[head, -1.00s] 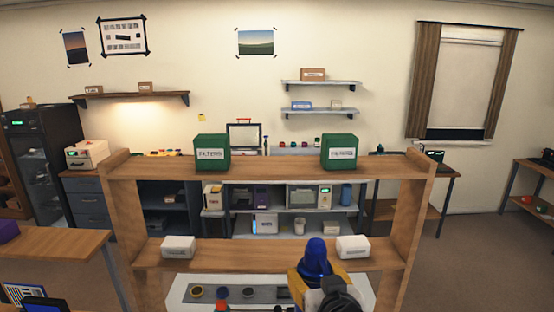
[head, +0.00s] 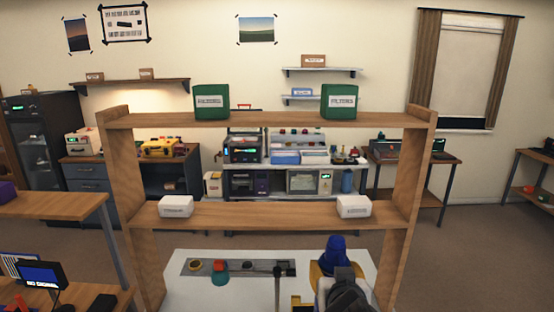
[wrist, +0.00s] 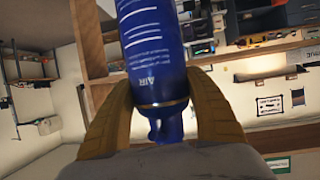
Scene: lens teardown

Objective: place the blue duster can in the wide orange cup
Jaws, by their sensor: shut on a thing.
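The blue duster can (head: 335,250) is upright or nearly so in the head view, held above the white worktop. My gripper (head: 335,270) has its yellow-brown fingers around the can. In the wrist view, the can (wrist: 152,45) with white lettering sits between the two fingers of my gripper (wrist: 158,92), which press on both its sides. I cannot surely identify the wide orange cup. A yellow-orange object (head: 301,303) shows partly at the bottom edge of the head view, left of my gripper, too cut off to tell what it is.
A wooden shelf frame (head: 270,215) stands over the back of the white worktop (head: 210,295), with white boxes and green boxes on its boards. A grey strip (head: 240,268) with small parts lies left of the can. A thin dark post (head: 277,285) stands between them.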

